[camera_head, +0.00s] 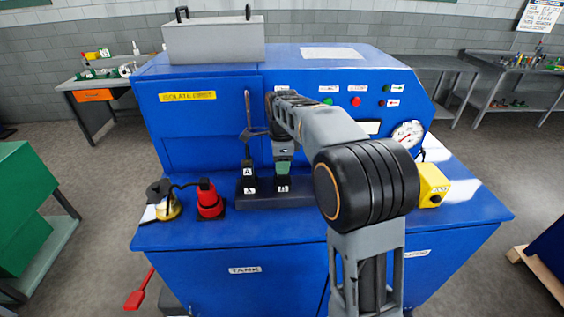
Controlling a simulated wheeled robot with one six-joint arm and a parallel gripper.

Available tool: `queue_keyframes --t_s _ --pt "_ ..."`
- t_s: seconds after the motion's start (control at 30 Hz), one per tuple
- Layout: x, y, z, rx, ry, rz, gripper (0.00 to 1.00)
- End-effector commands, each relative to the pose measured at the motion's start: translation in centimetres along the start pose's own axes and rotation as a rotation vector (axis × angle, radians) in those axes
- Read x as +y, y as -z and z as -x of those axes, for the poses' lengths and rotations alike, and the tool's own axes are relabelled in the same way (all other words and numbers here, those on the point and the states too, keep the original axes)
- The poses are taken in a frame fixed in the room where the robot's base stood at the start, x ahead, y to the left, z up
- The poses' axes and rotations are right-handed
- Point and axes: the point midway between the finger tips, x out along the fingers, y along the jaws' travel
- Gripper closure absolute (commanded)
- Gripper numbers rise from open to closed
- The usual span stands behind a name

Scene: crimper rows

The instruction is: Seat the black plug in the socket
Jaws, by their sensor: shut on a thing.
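The black plug (248,169) carries a white letter tag and stands upright at the left position of a low dark socket block (310,199) on the blue bench. My gripper (254,133) is at the plug's upper end, shut on it. The jaws are small here, and their exact grip is hard to make out. The plug's lower end meets the block at the left socket; I cannot tell how deep it sits. A green-bodied plug (284,167) stands close to its right on the same block. My arm comes from the lower right and covers the block's right side.
A red part (209,199) and a yellow-based black part (166,204) stand on the bench to the left. A yellow box (432,185) stands right of my arm. The panel with buttons and a gauge (408,134) rises behind. The bench's front left is clear.

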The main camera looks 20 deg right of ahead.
Motion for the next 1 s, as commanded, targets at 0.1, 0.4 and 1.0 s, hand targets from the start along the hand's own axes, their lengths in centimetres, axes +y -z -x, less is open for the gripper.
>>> queue_keyframes --t_s 0.1,0.4,1.0 --pt "0.0 0.0 -0.4 0.0 0.0 0.0 0.95" --pt "0.0 0.0 -1.1 0.0 0.0 0.0 0.95" --pt "0.0 0.0 -1.8 0.0 0.0 0.0 0.39"
